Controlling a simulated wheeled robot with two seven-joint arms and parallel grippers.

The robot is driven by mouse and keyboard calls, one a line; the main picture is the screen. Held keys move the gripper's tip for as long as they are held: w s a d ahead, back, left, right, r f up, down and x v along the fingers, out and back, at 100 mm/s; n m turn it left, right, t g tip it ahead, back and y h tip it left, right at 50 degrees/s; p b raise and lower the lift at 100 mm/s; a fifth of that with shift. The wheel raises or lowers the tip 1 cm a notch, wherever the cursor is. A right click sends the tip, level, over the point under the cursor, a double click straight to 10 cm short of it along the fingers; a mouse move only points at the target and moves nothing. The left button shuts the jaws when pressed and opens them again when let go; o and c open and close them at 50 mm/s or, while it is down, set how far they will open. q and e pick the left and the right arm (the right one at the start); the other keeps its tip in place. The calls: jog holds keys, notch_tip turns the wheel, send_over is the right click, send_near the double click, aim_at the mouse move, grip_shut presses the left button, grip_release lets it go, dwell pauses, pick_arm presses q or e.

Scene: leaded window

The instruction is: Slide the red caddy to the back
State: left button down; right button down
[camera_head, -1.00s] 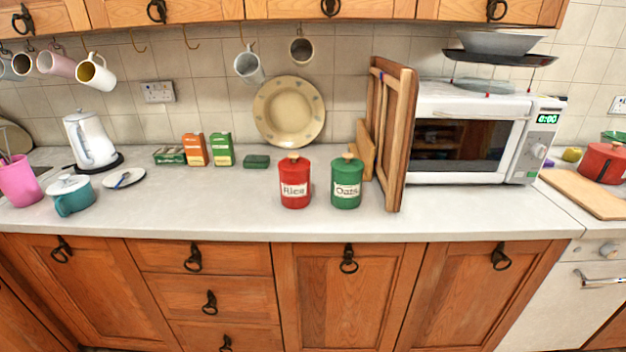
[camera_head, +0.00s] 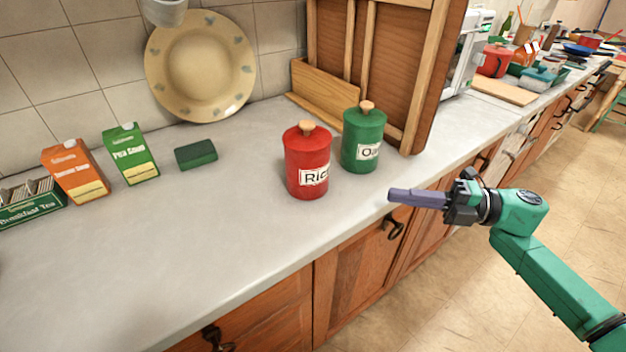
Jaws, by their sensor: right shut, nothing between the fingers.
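The red caddy (camera_head: 307,165), labelled "Rice" and topped with a wooden knob, stands upright on the grey worktop, toward its front half. The green caddy (camera_head: 363,140), its label partly visible, stands close to its right and slightly farther back. My right gripper (camera_head: 392,195) comes in from the right at the front edge of the worktop. Its fingers are shut with nothing between them and point left toward the red caddy, with a clear gap between. My left gripper is not in view.
Behind the caddies are a wooden board (camera_head: 330,102) and a tall wooden rack (camera_head: 437,75). A cream plate (camera_head: 200,68) leans on the tiled wall. A green block (camera_head: 196,155) and cartons (camera_head: 131,155) stand left.

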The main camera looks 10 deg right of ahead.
jog(key=a, duration=0.1)
jog(key=p, duration=0.2)
send_near(314, 176)
jog(key=s+a, duration=0.1)
jog(key=a, duration=0.1)
jog(key=shift+s+a+r, duration=0.2)
jog(key=shift+s+a, duration=0.15)
jog(key=shift+s, duration=0.05)
jog(key=w, duration=0.1)
jog(key=w+a, duration=0.1)
jog(key=w, duration=0.1)
jog(key=shift+a, duration=0.3)
jog(key=shift+w+a+f, duration=0.25)
jog(key=shift+w, duration=0.3)
